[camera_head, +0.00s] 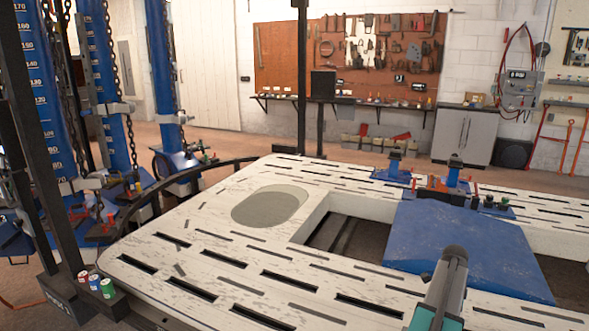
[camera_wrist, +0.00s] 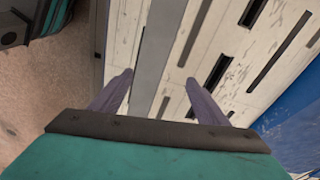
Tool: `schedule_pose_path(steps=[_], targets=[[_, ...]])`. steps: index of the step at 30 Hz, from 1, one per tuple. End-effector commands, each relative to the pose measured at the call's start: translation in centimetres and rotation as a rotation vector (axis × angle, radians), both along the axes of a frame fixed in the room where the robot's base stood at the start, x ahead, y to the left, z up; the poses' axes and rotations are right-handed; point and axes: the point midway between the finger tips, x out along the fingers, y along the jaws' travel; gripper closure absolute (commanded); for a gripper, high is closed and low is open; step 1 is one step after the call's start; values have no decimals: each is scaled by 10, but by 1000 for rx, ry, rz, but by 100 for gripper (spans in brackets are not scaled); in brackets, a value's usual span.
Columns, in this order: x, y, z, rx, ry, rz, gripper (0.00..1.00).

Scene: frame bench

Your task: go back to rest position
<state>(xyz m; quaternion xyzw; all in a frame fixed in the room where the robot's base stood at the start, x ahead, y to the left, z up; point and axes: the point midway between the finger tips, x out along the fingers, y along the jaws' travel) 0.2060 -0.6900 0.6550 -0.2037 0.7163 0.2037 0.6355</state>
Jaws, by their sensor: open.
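My gripper (camera_wrist: 160,77) shows in the wrist view with its two grey-purple fingers spread apart. Nothing is visible between the fingers. It hangs above the slotted white bench top near the bench's edge; I cannot tell the exact height. In the head view, part of my grey and teal arm shows at the bottom right, over the white frame bench (camera_head: 215,260). The fingers cannot be made out there.
A blue ramp plate (camera_head: 465,240) lies across the bench opening. Blue clamps (camera_head: 394,168) stand behind it. Several small cans (camera_head: 95,281) sit on a black base at left, near blue columns (camera_head: 110,90). A tool board (camera_head: 350,55) hangs at the back.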

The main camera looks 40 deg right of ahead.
Motion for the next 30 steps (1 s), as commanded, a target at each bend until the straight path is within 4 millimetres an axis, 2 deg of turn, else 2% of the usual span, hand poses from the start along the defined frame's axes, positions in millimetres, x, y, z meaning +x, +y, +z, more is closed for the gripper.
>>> schedule_pose_path(steps=[1,6,15,24,30], targets=[[20,9,-7,12,3,31,31],[74,40,-30,47,15,119,31],[155,113,-72,114,45,275,31],[216,201,-113,174,81,432,31],[243,264,-140,215,109,549,31]])
